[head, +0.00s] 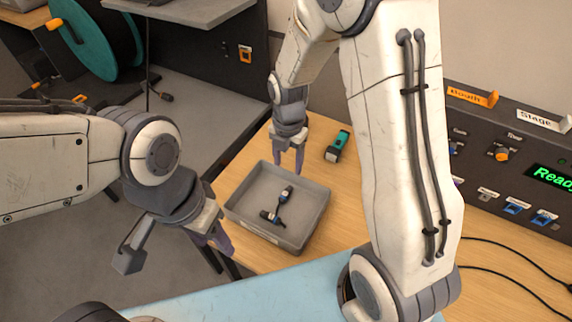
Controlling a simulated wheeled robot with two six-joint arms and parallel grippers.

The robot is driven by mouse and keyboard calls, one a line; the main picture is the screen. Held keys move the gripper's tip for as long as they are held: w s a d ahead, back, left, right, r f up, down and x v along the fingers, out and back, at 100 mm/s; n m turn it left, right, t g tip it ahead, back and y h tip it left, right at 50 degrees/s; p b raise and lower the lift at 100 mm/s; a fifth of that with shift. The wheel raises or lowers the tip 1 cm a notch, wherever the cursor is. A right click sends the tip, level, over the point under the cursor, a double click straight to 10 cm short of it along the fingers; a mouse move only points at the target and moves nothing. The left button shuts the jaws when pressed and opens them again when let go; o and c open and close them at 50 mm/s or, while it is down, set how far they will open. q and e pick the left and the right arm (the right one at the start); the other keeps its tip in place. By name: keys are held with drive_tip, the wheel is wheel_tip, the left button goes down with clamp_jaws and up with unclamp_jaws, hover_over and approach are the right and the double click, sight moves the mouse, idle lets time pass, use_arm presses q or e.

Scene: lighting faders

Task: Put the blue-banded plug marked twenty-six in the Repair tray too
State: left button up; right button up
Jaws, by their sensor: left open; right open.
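A grey tray (240,204) stands on the wooden table, with a small pale label on its near side that is too small to read. Two dark plugs lie in it, one further back (286,194) and one nearer (270,216). Each has a light band or label, but I cannot read a number or be sure of a blue band. My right gripper (288,166) points down, open and empty, at the tray's far edge. My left gripper (219,244) is open with its purple fingers beside the tray's near left side, partly hidden by its own wrist.
A control panel (485,185) with Booth and Stage labels and a green Ready display stands at right. A teal cable reel (95,35) is at back left. Black cables (500,285) run along the right.

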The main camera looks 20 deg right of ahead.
drive_tip(key=s+a+r+m, duration=0.3)
drive_tip(key=s+r+m, duration=0.1)
drive_tip(key=s+m, duration=0.2)
drive_tip(key=s+a+r+m, duration=0.3)
drive_tip(key=s+r+m, duration=0.1)
drive_tip(key=s+m, duration=0.3)
drive_tip(key=s+a+r+m+y, duration=0.1)
drive_tip(key=s+a+r+m, duration=0.2)
drive_tip(key=s+m, duration=0.3)
drive_tip(key=s+r, duration=0.1)
drive_tip(key=s, duration=0.2)
drive_tip(key=shift+a+r+m, duration=0.2)
drive_tip(key=shift+m, duration=0.1)
drive_tip(key=shift+c, duration=0.3)
